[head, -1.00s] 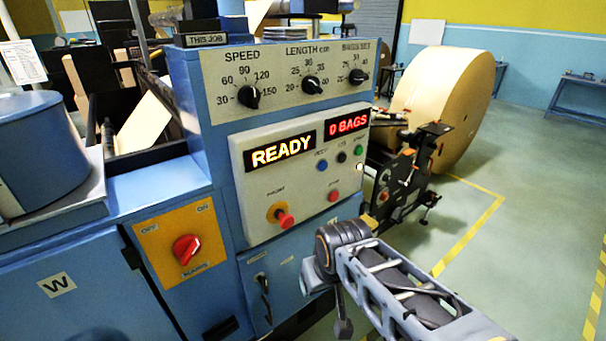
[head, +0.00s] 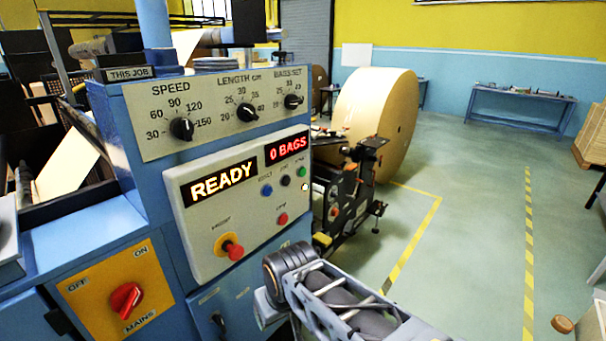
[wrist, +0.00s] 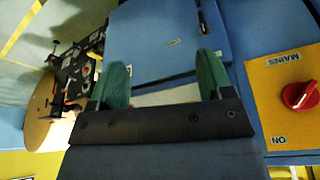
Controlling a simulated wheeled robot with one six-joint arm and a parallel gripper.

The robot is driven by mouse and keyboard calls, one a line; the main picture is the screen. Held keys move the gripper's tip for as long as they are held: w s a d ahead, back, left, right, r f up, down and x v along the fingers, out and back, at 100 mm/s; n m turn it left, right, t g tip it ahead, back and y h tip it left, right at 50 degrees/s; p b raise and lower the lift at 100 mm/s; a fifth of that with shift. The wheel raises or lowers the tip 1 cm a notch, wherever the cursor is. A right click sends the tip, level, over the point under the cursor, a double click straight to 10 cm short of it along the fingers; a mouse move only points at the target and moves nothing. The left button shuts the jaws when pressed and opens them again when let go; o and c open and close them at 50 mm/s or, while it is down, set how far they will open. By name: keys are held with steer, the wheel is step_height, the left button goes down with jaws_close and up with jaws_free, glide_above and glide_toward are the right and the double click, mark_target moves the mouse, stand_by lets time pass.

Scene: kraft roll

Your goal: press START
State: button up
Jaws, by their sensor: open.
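The control panel (head: 245,200) of the blue machine shows READY (head: 222,187) and 0 BAGS (head: 288,148). At its right a small green button (head: 302,171) sits under a tiny label, likely START. A black button (head: 286,181) and a blue button (head: 266,190) are left of it. A red button (head: 282,219) is below, and a red mushroom knob (head: 233,251) is at lower left. My gripper (wrist: 162,80) is open and empty in the wrist view, its green fingers before blue cabinet faces. The head view shows my arm low in front, but not the fingers clearly.
The red mains switch (head: 126,300) on its yellow plate is at lower left; it also shows in the wrist view (wrist: 298,95). Three dials sit above the panel. A large kraft roll (head: 372,115) stands behind. Open floor lies to the right.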

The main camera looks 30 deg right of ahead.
jaws_close()
stand_by(0.8)
stand_by(1.0)
